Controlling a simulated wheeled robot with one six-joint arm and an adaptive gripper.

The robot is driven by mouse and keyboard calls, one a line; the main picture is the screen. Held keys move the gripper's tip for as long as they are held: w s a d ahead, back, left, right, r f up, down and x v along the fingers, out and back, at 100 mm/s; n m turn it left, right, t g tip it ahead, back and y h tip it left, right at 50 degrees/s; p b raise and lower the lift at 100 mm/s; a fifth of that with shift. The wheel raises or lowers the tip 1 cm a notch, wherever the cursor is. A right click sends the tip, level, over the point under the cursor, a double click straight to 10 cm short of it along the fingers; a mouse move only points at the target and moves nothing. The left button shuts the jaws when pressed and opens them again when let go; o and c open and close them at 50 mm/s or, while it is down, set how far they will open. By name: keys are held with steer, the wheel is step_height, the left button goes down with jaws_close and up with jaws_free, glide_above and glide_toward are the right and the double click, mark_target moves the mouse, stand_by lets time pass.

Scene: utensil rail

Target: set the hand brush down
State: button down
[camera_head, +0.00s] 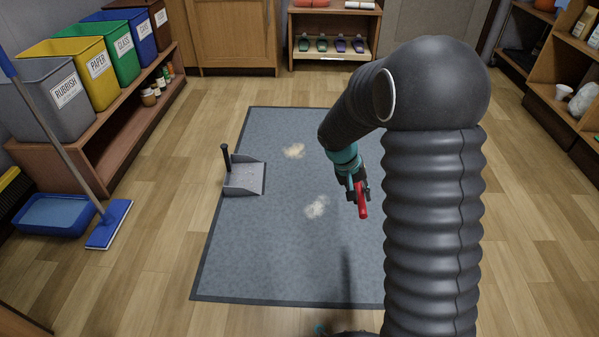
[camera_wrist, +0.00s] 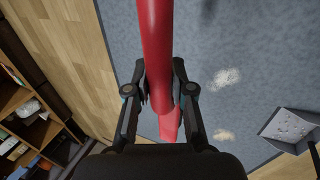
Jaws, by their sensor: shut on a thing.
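The hand brush (camera_head: 362,202) shows as a red handle in my gripper (camera_head: 353,187), held in the air over the right part of the grey mat (camera_head: 275,265). In the wrist view the red brush (camera_wrist: 155,40) runs between the two black fingers of my gripper (camera_wrist: 160,82), which are shut on it. It runs out of the top of that view. I cannot make out its bristles in either view.
A grey dustpan (camera_head: 246,178) with a black upright handle rests at the mat's left side. Two pale crumb piles, one farther (camera_head: 294,151) and one nearer (camera_head: 316,207), lie on the mat. A blue mop (camera_head: 109,225) and labelled bins (camera_head: 62,92) stand left. The near mat is bare.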

steer(key=shift+w+a+f, duration=0.1)
steer(key=shift+w+f, duration=0.15)
steer(key=shift+w, duration=0.2)
steer(key=p, duration=0.3)
steer(key=shift+s+f, duration=0.15)
steer(key=shift+s, duration=0.05)
steer(key=s+p, duration=0.1)
steer(key=p, duration=0.2)
steer(key=shift+p, duration=0.35)
steer(key=s+p, duration=0.1)
steer(key=p, duration=0.1)
steer(key=s+r+p, duration=0.1)
steer(key=p, duration=0.1)
steer(key=shift+f, duration=0.1)
